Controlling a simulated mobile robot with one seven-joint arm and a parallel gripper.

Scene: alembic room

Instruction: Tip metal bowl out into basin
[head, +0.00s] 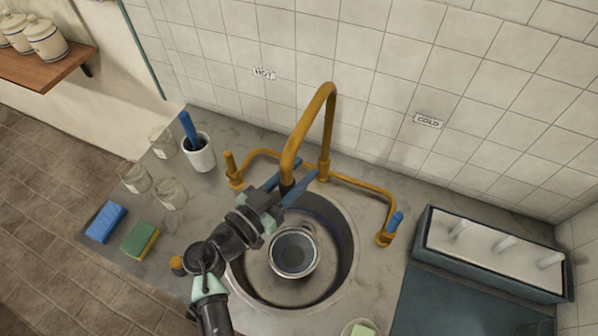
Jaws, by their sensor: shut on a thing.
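The metal bowl (308,268) sits upright inside the round sink basin (343,235), near its middle. Its inside looks dark grey, and I cannot tell whether it holds liquid. My gripper (299,180) is above the basin's back edge, behind the bowl and apart from it. Its two blue fingers lie on either side of the dark tip of the brass faucet spout (290,158) and appear shut on it. My arm crosses the basin's left side and hides part of its rim.
Blue tap handle (396,222) stands right of the basin. A white cup with a blue-handled tool (199,154), glass jars (170,193), a blue sponge (105,222) and a green-yellow sponge (140,239) are on the left counter. A dark rack (490,285) with white pegs stands right.

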